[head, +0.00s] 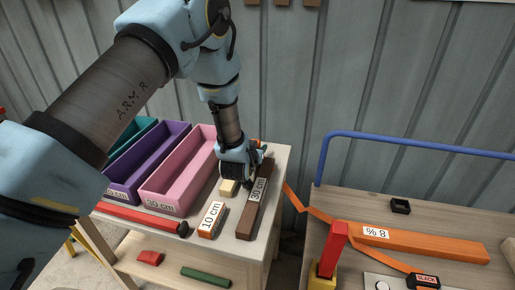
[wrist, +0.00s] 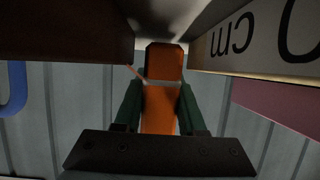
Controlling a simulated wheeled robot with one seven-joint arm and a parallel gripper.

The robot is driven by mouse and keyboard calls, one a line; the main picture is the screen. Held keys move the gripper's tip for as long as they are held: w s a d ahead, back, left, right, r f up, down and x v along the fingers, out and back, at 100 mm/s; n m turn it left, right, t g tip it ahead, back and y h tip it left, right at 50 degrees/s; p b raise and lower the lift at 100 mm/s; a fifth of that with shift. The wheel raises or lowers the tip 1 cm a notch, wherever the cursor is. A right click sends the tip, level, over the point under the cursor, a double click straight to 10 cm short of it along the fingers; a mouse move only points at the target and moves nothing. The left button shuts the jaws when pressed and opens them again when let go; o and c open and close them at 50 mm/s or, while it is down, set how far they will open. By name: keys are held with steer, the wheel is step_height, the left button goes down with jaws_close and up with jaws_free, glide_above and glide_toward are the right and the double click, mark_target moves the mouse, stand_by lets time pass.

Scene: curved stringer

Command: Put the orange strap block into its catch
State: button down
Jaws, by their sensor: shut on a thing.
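My gripper (head: 240,170) is low over the wooden table, beside the dark brown 30 cm block. In the wrist view its green fingers (wrist: 160,105) are shut on the orange strap block (wrist: 164,62), which lies between them. In the head view my gripper hides most of that block. An orange strap (head: 294,199) comes off the table's right edge and runs across to the trolley, where it meets a long orange beam marked 8 % (head: 425,243). A small black open square holder (head: 400,206) sits on the trolley behind the beam; I cannot tell if it is the catch.
The brown block (head: 255,200) and the 10 cm block (head: 211,219) lie close to my gripper. Pink (head: 180,190) and purple trays stand to the left. A blue rail (head: 420,142), a red post (head: 334,245) and a SLACK device (head: 424,281) are at the trolley.

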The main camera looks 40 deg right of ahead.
steer(key=shift+f, duration=0.35)
steer(key=shift+f, duration=0.1)
steer(key=shift+c, duration=2.4)
jaws_free()
